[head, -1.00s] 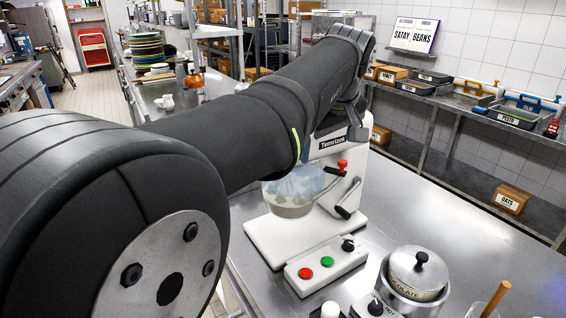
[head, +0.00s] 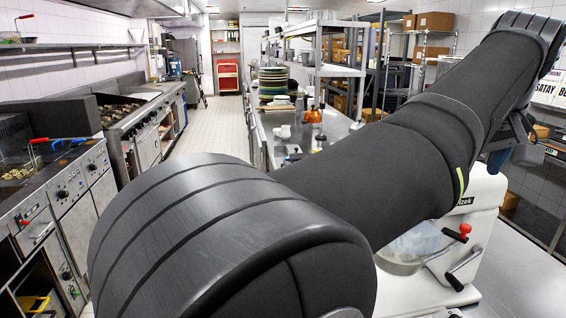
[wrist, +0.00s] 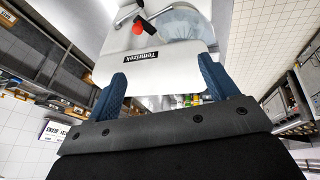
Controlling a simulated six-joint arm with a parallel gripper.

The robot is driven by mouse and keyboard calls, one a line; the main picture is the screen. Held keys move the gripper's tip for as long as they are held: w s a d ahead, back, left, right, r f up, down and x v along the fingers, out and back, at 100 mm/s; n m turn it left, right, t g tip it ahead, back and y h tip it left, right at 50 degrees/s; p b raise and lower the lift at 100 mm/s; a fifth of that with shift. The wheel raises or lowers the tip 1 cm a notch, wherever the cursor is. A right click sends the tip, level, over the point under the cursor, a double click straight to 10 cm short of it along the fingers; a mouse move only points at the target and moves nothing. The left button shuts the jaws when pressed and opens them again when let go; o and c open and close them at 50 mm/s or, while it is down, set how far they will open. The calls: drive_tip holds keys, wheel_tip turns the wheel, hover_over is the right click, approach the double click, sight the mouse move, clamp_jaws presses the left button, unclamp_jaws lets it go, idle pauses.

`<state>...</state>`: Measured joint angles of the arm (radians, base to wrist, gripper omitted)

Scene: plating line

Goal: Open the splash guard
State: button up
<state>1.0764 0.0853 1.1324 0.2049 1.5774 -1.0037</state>
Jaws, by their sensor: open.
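The white stand mixer (head: 478,213) stands at the right of the head view, partly behind my arm. Its clear splash guard (head: 418,240) sits around the top of the bowl and is partly hidden by my arm. The guard also shows at the top of the wrist view (wrist: 184,22). A lever with a red knob (head: 465,229) is on the mixer's side. My gripper (wrist: 160,66) is open, its two blue fingers apart on either side of the white, labelled mixer head in the wrist view. I see no contact with the guard. The fingers are mostly hidden in the head view.
The steel counter (head: 521,275) is clear to the right of the mixer. A stack of plates (head: 273,83) and an orange bottle (head: 313,114) stand on the counter behind. Fryers and a stove (head: 130,118) line the left, across an open aisle.

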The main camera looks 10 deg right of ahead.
sight(467, 226)
drive_tip(key=c, duration=0.7)
drive_tip(key=m, duration=0.3)
drive_tip(key=shift+d+m, duration=0.2)
drive_tip(key=shift+m, duration=0.2)
drive_tip(key=s+d+r+n, duration=0.1)
drive_tip(key=d+n, duration=0.1)
drive_tip(key=n, duration=1.5)
drive_tip(key=d+r+n, duration=0.1)
drive_tip(key=d+n, duration=0.1)
drive_tip(key=n, duration=1.5)
drive_tip(key=x, duration=1.7)
drive_tip(key=shift+s+d+f, duration=0.15)
drive_tip(key=shift+s+f, duration=0.15)
drive_tip(key=shift+f, duration=0.15)
drive_tip(key=shift+c, duration=0.4)
clamp_jaws()
